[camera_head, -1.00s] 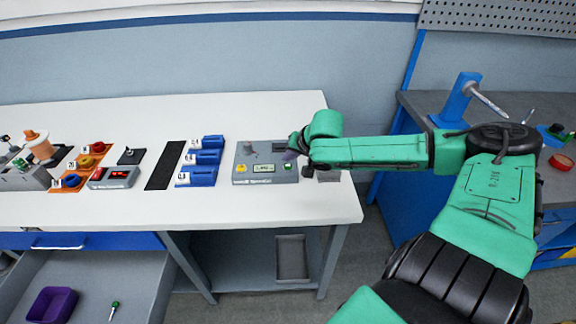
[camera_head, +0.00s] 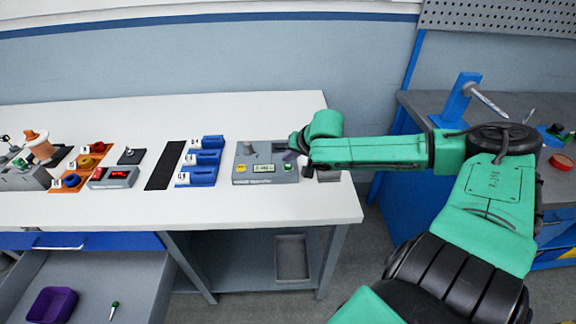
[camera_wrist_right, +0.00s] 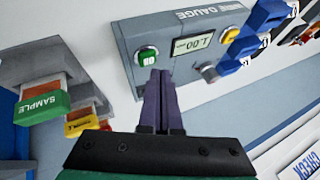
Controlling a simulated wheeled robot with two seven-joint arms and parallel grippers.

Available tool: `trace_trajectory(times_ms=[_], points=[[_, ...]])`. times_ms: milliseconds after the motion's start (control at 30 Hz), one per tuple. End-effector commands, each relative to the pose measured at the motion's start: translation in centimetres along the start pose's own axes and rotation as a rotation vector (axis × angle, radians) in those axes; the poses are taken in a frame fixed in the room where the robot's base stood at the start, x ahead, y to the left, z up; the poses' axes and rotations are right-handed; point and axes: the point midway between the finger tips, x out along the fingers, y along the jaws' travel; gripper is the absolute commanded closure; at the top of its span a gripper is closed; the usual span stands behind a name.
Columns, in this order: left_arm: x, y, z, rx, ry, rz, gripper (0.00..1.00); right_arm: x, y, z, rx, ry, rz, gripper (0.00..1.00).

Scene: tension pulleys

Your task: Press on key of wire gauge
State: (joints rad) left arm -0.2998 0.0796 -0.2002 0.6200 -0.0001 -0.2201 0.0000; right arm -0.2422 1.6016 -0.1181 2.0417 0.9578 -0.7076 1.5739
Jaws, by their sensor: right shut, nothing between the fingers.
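The wire gauge (camera_head: 254,155) is a grey box on the white bench, with a display (camera_head: 264,168), a yellow key (camera_head: 241,169) and a green key (camera_head: 288,167). In the right wrist view the wire gauge (camera_wrist_right: 190,30) shows its display (camera_wrist_right: 196,43), reading about 1.00, its green key (camera_wrist_right: 147,56) marked ON and its yellow key (camera_wrist_right: 230,35). My right gripper (camera_head: 291,156) is shut and empty, at the gauge's right side. In the right wrist view its fingertips (camera_wrist_right: 160,75) are just beside the green key; I cannot tell whether they touch it. My left gripper is out of view.
Blue holders (camera_head: 204,158) and a black strip (camera_head: 163,166) lie left of the gauge. In the right wrist view, a grey rack with a SAMPLE tag (camera_wrist_right: 42,104) stands close on the left. A drawer (camera_head: 100,280) is open below the bench.

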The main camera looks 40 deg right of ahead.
Motion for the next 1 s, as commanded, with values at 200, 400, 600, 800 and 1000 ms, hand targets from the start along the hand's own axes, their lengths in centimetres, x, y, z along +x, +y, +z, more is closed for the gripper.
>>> trace_trajectory(times_ms=[200,400,600,800,1000], points=[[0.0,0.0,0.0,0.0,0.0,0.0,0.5,0.0,0.0,0.0,0.0,0.0,0.0,1.0],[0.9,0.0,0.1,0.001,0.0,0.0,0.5,0.7,0.4,0.4,0.001,0.0,0.0,1.0],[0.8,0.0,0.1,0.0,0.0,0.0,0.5,0.7,0.3,0.3,0.0,0.0,0.0,1.0],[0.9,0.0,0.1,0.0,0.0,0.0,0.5,0.7,0.4,0.4,0.0,0.0,0.0,1.0],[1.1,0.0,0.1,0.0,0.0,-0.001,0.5,0.9,0.5,0.5,0.0,0.0,0.0,1.0]])
